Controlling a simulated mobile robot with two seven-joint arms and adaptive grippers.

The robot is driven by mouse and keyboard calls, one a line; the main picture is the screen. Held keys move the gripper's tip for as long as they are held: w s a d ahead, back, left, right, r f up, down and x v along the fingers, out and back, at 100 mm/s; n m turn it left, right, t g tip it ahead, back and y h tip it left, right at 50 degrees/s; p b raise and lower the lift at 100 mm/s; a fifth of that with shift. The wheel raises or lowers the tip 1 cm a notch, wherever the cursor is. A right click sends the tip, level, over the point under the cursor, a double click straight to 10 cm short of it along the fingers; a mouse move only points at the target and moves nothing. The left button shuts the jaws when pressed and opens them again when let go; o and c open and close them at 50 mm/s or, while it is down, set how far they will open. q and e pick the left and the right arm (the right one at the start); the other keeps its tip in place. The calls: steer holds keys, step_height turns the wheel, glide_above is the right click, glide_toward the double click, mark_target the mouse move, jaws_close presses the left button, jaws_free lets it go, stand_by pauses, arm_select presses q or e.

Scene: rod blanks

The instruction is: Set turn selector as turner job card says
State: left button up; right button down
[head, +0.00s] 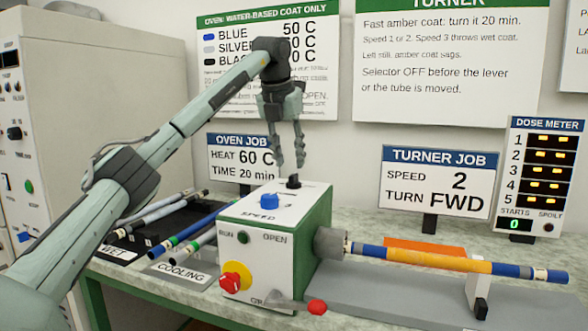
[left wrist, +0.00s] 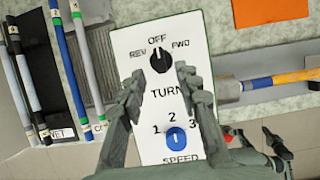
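The turn selector is a black knob (head: 293,181) on top of the white and green turner box (head: 268,214). In the left wrist view the selector (left wrist: 160,58) sits among the labels REV, OFF and FWD, and its mark looks nearest OFF. My left gripper (head: 289,164) points down over the selector, open, with its fingertips (left wrist: 159,76) apart on either side of the knob's near edge. The turner job card (head: 437,185) reads SPEED 2, TURN FWD. A grey-green jointed part at the lower right of the left wrist view may be my right gripper (left wrist: 255,157); its opening is unclear.
The blue speed knob (head: 269,201) points near 2. An amber-banded tube (head: 430,258) extends right from the chuck (head: 329,243). A red emergency button (head: 235,281) and a red lever ball (head: 317,307) are at the front. Several tubes lie on the left racks.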

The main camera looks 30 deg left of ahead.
mark_target(293, 174)
arm_select(q)
steer(key=shift+x, duration=2.15)
steer(key=shift+w+r, duration=0.1)
jaws_close()
